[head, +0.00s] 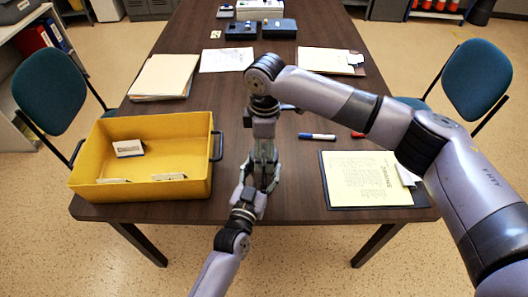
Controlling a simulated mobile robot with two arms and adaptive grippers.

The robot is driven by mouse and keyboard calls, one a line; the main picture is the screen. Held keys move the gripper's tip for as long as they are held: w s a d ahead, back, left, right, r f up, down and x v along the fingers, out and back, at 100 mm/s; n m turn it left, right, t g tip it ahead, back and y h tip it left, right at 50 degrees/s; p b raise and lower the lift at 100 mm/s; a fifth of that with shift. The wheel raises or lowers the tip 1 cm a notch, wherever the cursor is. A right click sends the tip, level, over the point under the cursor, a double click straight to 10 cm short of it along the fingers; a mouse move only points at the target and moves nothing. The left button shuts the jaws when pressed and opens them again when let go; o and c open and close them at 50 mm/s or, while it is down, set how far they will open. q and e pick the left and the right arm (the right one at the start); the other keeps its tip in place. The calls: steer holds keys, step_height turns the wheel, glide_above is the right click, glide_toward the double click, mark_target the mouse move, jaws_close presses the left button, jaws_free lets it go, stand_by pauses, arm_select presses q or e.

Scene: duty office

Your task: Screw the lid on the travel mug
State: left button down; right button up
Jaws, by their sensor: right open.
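I cannot make out the travel mug or its lid; they may be hidden behind my grippers and arms. My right gripper (263,172) points down over the middle of the dark table, near its front edge, with its fingers apart. My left gripper (250,193) comes in low from the front edge, just below the right one. The two grippers overlap in the picture, and I cannot tell whether they touch. The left fingers are too covered to show whether they hold anything.
A yellow crate (142,189) with a few small boxes stands at the left of the table (240,205). A blue marker (317,136), a red marker (358,134) and a clipboard with yellow paper (366,180) lie at the right. Folders (165,76) lie farther back.

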step_height(320, 180, up, 10)
stand_by(0.3)
steer(key=shift+r, duration=0.1)
arm_select(q)
steer(key=c, duration=0.5)
jaws_free()
steer(key=v, duration=1.2)
steer(key=shift+s, duration=0.1)
arm_select(e)
steer(key=shift+s, duration=0.1)
